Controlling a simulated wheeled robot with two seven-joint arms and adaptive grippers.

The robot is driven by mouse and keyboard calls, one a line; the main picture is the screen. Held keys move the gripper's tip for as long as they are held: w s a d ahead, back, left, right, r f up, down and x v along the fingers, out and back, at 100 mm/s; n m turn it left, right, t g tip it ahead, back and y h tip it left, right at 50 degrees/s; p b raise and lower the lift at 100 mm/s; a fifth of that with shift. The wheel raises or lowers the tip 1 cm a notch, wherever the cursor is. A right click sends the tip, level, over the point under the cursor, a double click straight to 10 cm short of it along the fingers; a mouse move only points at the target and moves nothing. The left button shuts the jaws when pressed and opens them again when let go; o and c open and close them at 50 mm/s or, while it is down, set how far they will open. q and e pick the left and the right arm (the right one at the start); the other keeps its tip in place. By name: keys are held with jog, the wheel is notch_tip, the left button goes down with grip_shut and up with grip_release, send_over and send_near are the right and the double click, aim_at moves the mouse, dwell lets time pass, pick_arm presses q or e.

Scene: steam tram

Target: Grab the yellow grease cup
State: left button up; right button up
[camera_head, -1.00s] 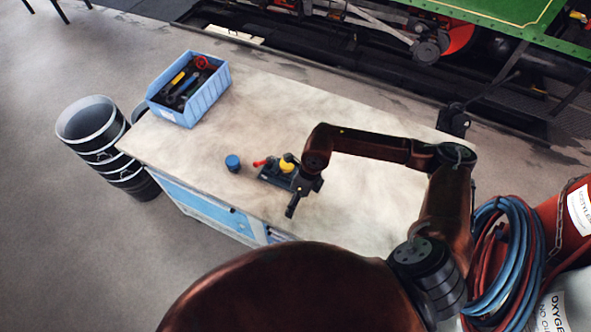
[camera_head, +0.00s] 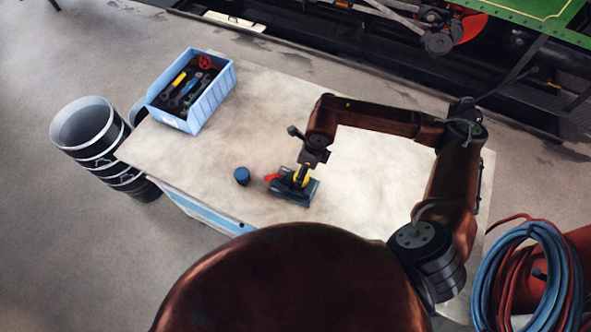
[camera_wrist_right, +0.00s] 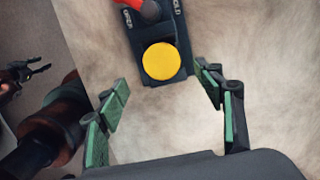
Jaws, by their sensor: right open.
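The yellow grease cup (camera_head: 304,182) sits on a dark block (camera_head: 311,192) with a red lever (camera_head: 271,177) on the workbench, partly hidden behind my right gripper in the head view. In the right wrist view the cup (camera_wrist_right: 161,61) is a round yellow top on the block, beside lettering. My right gripper (camera_wrist_right: 162,80) is open, its green-padded fingers apart; the cup appears just beyond and between the fingertips, not gripped. A dark gripper that looks like my left one (camera_wrist_right: 25,74) shows at the left edge of the wrist view; its jaws are unclear.
A blue cup (camera_head: 242,176) stands left of the block on the pale benchtop (camera_head: 210,155). A blue bin (camera_head: 212,101) of tools is at the bench's far left. Black buckets (camera_head: 84,126) stand on the floor at left. Coiled hoses (camera_head: 520,275) are at right.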

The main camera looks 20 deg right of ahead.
jog(key=shift+w+f, duration=0.25)
jog(key=shift+w, duration=0.1)
jog(key=shift+a+f, duration=0.1)
jog(key=shift+f, duration=0.3)
jog(key=shift+s+f+p, duration=0.35)
jog(key=shift+f, duration=0.25)
jog(key=shift+w+a+f+p, duration=0.1)
jog(key=shift+w+f+p, duration=0.15)
jog(key=shift+f, duration=0.4)
jog(key=shift+w+f+p, duration=0.15)
jog(key=shift+f+p, duration=0.15)
jog(key=shift+f, duration=0.3)
notch_tip(320, 180, down, 2)
jog(key=shift+w+a+f, duration=0.1)
jog(key=shift+w+f, duration=0.05)
jog(key=shift+f, duration=0.05)
jog(key=c, duration=1.5)
pick_arm(q)
jog(key=shift+s+a+r, duration=0.1)
jog(key=shift+s+r, duration=0.1)
jog(key=shift+r, duration=0.3)
jog(key=shift+s+r, duration=0.2)
jog(key=shift+r, duration=0.3)
pick_arm(e)
jog(key=shift+c, duration=0.5)
jog(key=shift+r, duration=0.1)
